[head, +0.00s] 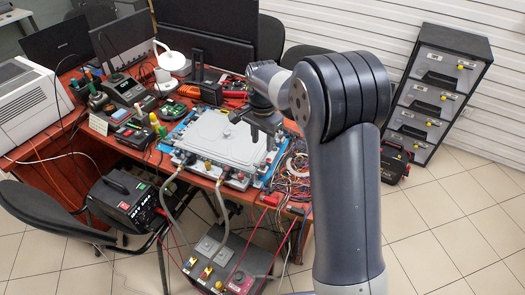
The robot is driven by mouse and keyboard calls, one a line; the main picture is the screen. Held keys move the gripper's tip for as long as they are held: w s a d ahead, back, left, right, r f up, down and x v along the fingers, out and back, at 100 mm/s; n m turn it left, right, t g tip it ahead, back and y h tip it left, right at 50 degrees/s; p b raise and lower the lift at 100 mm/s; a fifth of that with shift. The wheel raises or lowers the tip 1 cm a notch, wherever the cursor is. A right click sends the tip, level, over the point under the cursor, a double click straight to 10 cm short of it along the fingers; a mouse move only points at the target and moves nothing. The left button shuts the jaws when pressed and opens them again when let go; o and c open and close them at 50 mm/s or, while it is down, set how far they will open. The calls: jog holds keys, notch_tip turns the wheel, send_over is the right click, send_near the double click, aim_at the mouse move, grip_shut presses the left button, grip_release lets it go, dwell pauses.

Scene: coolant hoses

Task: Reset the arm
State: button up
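My arm rises on the right of the head view and bends over the table. My gripper (261,137) points down above the right part of a light grey plate (215,137). Its fingers are small and dark here, so I cannot tell whether they are open or shut. I see nothing clearly held in it. Two grey coolant hoses (169,192) run from the front edge of the plate assembly down to a grey box (228,262) with coloured switches. The gripper looks apart from the hoses. My arm hides part of the table's right side.
The red-brown table (88,158) is crowded with tools, instruments, a lamp (168,62) and monitors (205,30). Tangled wires (291,178) lie right of the plate. A black power unit (125,197) stands at the front left.

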aim_at(263, 163)
jog(key=shift+r, duration=0.85)
jog(key=shift+f, duration=0.15)
notch_tip(263, 163, down, 10)
jog(key=shift+f, duration=0.3)
